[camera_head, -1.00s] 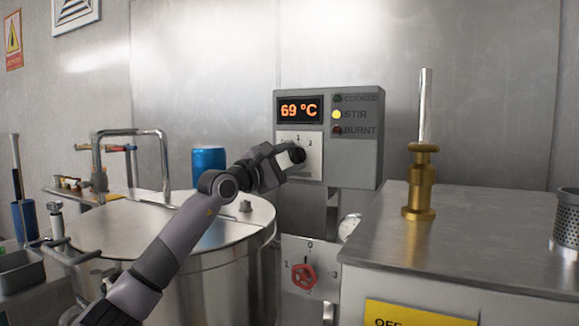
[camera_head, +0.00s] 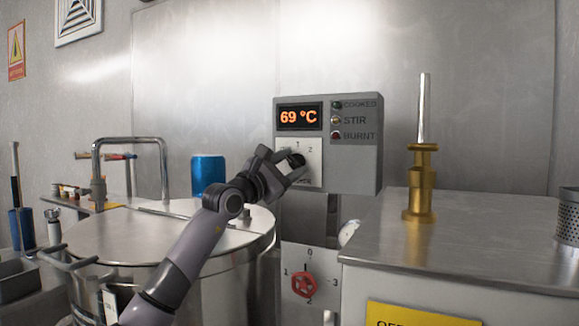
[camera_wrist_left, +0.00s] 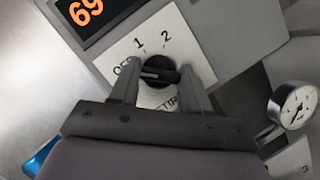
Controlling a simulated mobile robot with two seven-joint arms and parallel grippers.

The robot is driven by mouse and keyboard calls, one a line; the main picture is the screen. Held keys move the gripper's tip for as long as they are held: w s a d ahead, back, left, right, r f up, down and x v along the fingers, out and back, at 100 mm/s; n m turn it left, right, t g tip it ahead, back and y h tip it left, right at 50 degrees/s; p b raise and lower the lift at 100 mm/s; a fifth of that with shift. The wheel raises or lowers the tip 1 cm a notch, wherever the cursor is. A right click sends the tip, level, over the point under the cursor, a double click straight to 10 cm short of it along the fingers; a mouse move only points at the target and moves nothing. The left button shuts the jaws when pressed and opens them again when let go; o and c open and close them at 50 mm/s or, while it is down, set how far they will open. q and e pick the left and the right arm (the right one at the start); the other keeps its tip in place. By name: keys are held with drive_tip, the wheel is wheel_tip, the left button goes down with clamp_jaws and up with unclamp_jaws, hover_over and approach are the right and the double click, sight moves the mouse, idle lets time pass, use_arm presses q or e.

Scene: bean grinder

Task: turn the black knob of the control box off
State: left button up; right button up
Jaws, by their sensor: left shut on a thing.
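The grey control box (camera_head: 355,165) is on the back wall, its display reading 69 °C. Its black knob (camera_wrist_left: 158,70) sits on a white plate (camera_wrist_left: 200,50) marked OFF, 1, 2 and STIR in the left wrist view. My left gripper (camera_head: 292,166) reaches the plate from the lower left and is shut on the knob. In the left wrist view, the fingers (camera_wrist_left: 158,80) stand on either side of the knob. The knob's pointer direction is hard to tell. The STIR lamp (camera_head: 336,120) looks dim. My right gripper is not in view.
A large steel pot (camera_head: 130,240) with a pipe stands at left, with a blue canister (camera_head: 208,175) behind it. A red valve knob (camera_head: 303,285) is below the box. A gauge (camera_wrist_left: 293,108) is beside it. A steel counter with a brass piece (camera_head: 420,185) stands at right.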

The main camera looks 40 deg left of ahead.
use_arm(q)
drive_tip(key=o, duration=1.1)
drive_tip(key=shift+c, duration=0.2)
drive_tip(key=shift+s+f+b, duration=0.3)
drive_tip(key=shift+s+b, duration=0.05)
drive_tip(key=shift+s, duration=0.25)
drive_tip(key=b+v, duration=0.2)
drive_tip(key=v, duration=0.4)
drive_tip(key=shift+r, duration=0.15)
